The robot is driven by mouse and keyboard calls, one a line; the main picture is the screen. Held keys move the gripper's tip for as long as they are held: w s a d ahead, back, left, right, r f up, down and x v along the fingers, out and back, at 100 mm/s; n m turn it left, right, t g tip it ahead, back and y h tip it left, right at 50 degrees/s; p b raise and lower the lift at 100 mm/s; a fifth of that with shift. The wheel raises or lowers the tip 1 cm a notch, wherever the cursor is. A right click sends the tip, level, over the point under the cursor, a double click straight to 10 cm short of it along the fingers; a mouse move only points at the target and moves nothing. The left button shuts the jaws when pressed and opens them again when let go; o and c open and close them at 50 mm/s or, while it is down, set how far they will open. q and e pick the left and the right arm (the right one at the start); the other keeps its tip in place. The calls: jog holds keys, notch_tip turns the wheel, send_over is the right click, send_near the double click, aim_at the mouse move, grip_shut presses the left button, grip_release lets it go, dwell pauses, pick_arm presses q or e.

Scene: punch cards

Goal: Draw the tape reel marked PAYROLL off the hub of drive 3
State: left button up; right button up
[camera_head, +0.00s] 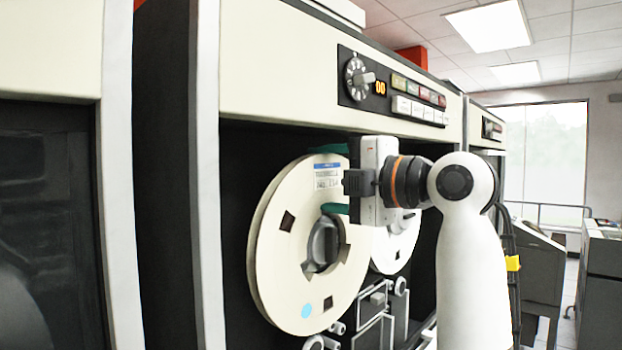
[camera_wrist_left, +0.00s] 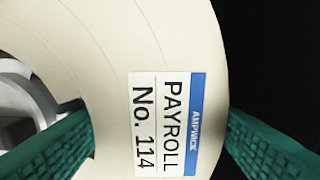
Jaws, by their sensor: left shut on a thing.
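The cream tape reel (camera_head: 279,235) marked PAYROLL is in the tape drive (camera_head: 290,65). Its label (camera_wrist_left: 165,125) reads PAYROLL No. 114 in the left wrist view. The dark grey hub (camera_head: 322,246) shows in the reel's central opening; I cannot tell how far the reel sits along it. My left gripper (camera_head: 334,179) is shut on the reel, one teal finger at the outer rim and the other at the central opening. Both fingers also show in the left wrist view (camera_wrist_left: 158,142). No drive number is legible. My right gripper is not in view.
A second reel (camera_head: 397,246) sits behind my left gripper, partly hidden. Tape guides and rollers (camera_head: 375,310) lie below the reels. A control panel (camera_head: 395,88) with a dial is above. The bay's pale frame (camera_head: 208,200) stands close on the left.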

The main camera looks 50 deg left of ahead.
pick_arm(q)
jog(key=shift+w+d+r, duration=0.1)
jog(key=shift+w+d, duration=0.1)
jog(key=shift+d, duration=1.5)
jog(key=shift+w+d+p, duration=0.1)
jog(key=shift+d+p, duration=0.2)
jog(key=shift+d, duration=0.65)
jog(key=w+d+p, duration=0.1)
jog(key=d+p, duration=0.1)
jog(key=d, duration=0.9)
jog(key=shift+w+d, duration=0.15)
dwell(0.8)
